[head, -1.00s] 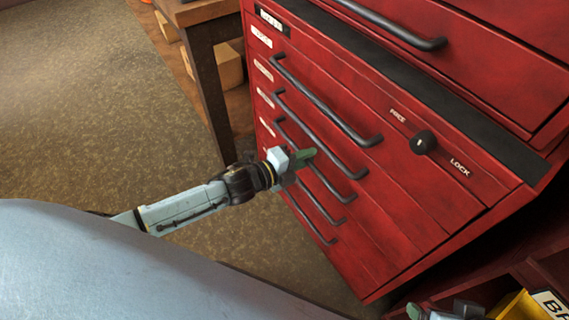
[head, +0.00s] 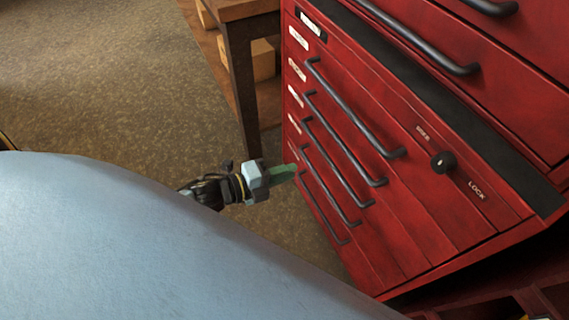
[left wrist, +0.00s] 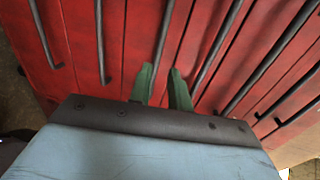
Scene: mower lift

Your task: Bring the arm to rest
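My left gripper (head: 285,172) is in front of the lower left part of the red tool cabinet (head: 440,215). In the left wrist view its two green fingers (left wrist: 162,88) stand apart with a narrow gap and nothing held between them. The fingertips point at the drawer fronts, close to a dark bar handle (head: 322,187); I cannot tell whether they touch it. The visible drawers look shut. My right gripper is out of view.
A wooden table (head: 240,70) with a cardboard box (head: 264,60) below it stands behind, left of the cabinet. The cabinet has a lock knob (head: 443,162). Several bar handles stick out from it. The brown floor (head: 100,90) at the left is clear.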

